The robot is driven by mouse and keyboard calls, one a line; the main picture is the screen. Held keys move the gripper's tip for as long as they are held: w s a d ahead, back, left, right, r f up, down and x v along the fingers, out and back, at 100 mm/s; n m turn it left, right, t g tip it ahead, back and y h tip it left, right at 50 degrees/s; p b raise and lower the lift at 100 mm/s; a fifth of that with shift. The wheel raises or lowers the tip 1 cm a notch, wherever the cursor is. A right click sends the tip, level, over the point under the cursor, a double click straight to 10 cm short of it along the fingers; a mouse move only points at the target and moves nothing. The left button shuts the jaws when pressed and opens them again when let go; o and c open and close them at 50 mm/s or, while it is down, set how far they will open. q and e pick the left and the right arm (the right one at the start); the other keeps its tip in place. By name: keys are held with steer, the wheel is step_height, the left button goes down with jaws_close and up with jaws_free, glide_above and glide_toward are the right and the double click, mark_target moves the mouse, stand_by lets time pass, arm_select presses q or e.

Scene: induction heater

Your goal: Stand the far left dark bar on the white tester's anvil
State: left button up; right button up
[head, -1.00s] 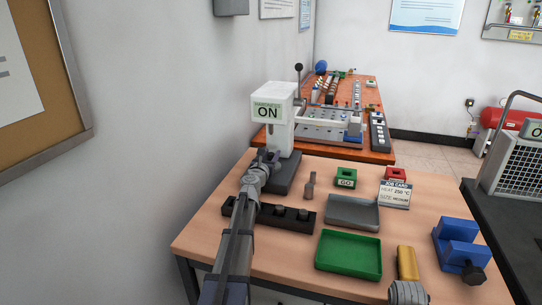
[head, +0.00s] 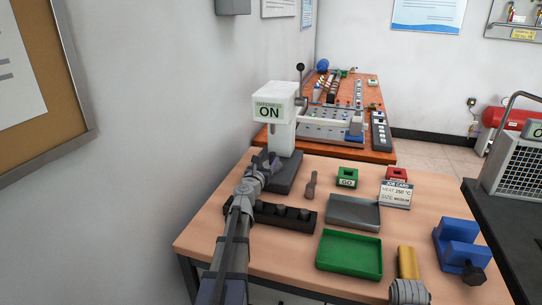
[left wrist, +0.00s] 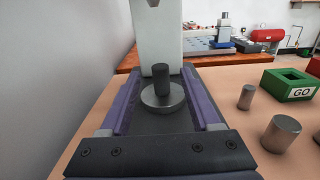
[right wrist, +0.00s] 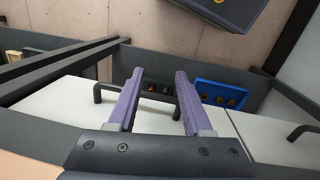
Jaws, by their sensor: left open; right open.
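The white tester (head: 274,104) with an "ON" sign stands at the far left of the wooden table. In the left wrist view, a dark bar (left wrist: 161,80) stands upright on the tester's round metal anvil (left wrist: 172,100). My left gripper (head: 264,163) is at the tester's base. It is open, and in the left wrist view its purple fingers (left wrist: 163,92) lie on either side of the bar and anvil, with gaps on both sides. A black rack (head: 265,213) with dark bars is partly hidden behind my left arm. My right gripper (right wrist: 160,75) is open and empty, above the floor and a white cabinet.
Two steel cylinders (left wrist: 246,97) stand right of the tester.

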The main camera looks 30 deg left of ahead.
arm_select(q)
steer(key=v, duration=0.5)
steer(key=shift+s, duration=0.25)
stand_by(0.6)
